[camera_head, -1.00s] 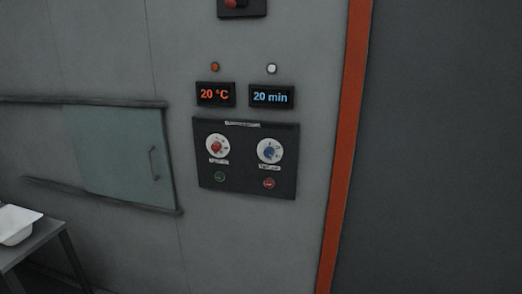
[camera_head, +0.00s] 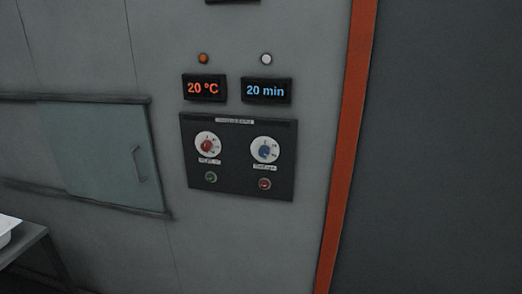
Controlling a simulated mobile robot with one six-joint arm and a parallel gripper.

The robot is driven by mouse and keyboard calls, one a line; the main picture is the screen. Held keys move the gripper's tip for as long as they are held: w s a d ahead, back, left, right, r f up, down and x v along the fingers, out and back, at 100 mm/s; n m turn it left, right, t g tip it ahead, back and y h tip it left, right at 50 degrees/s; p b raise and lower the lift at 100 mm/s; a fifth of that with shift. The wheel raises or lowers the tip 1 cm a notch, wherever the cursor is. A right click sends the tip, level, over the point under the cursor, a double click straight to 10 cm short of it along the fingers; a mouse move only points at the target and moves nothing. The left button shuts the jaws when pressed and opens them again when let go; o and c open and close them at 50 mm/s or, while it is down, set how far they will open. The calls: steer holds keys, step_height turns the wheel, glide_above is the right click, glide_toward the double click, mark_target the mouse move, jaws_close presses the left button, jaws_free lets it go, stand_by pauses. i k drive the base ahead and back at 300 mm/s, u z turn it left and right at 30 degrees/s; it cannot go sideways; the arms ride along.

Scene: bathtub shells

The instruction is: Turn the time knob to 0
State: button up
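The time knob (camera_head: 264,151) is blue on a white round dial, at the right of a dark control panel (camera_head: 228,187) on the grey wall. The time display (camera_head: 266,91) above it reads 20 min in blue. A red knob (camera_head: 206,146) on a white dial sits to its left, under a display (camera_head: 204,88) reading 20 °C. The small dial marks are too blurred to read. My gripper is not in view.
A green button (camera_head: 211,177) and a red button (camera_head: 264,184) sit below the knobs. A sliding hatch with a handle (camera_head: 139,163) is at left, with a table (camera_head: 27,240) below it. An orange vertical strip (camera_head: 348,130) stands right of the panel.

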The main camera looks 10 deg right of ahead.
mark_target(263, 151)
steer(key=u, duration=0.4)
steer(key=k, duration=1.35)
steer(key=u, duration=0.7)
steer(key=i, duration=1.15)
steer(key=u, duration=0.5)
